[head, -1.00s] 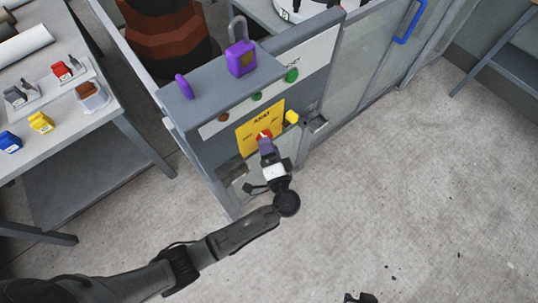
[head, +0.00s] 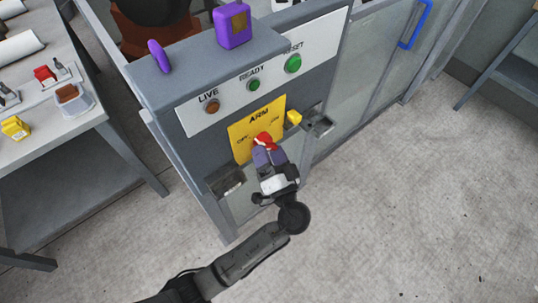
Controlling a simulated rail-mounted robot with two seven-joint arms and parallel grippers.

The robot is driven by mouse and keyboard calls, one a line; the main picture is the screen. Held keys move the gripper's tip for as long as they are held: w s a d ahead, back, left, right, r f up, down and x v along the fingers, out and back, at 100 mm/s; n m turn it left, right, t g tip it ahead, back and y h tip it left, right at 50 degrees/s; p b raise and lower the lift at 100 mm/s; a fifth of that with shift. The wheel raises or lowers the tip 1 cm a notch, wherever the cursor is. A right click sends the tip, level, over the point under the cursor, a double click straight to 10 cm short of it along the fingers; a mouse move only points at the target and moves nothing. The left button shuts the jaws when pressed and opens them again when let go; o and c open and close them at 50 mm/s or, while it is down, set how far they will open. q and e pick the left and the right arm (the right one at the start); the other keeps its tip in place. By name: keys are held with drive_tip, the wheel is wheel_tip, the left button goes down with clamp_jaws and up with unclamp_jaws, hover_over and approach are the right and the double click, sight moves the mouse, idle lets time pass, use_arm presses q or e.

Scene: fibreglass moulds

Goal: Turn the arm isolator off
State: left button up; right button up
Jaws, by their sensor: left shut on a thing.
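The arm isolator is a yellow plate (head: 240,150) lettered ARM and OFF on the front of the grey cabinet. Its red handle (head: 264,139) sits at the plate's lower right part. My left gripper (head: 266,152) is at the plate from below, with purple-grey fingers shut on the red handle. The fingers hide part of the handle and some of the plate's lettering. The handle appears tilted, and its exact setting is hard to read. My right gripper does not show.
Above the plate are LIVE (head: 212,106), READY (head: 253,84) and RESET (head: 293,64) lamps or buttons. Floor on the right is clear.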

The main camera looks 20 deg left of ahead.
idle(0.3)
use_arm(q)
drive_tip(key=o, duration=0.9)
drive_tip(key=p+v, duration=0.1)
drive_tip(key=v, duration=1.2)
drive_tip(key=shift+s+d+f+p, duration=0.1)
drive_tip(key=shift+s+d+p, duration=0.2)
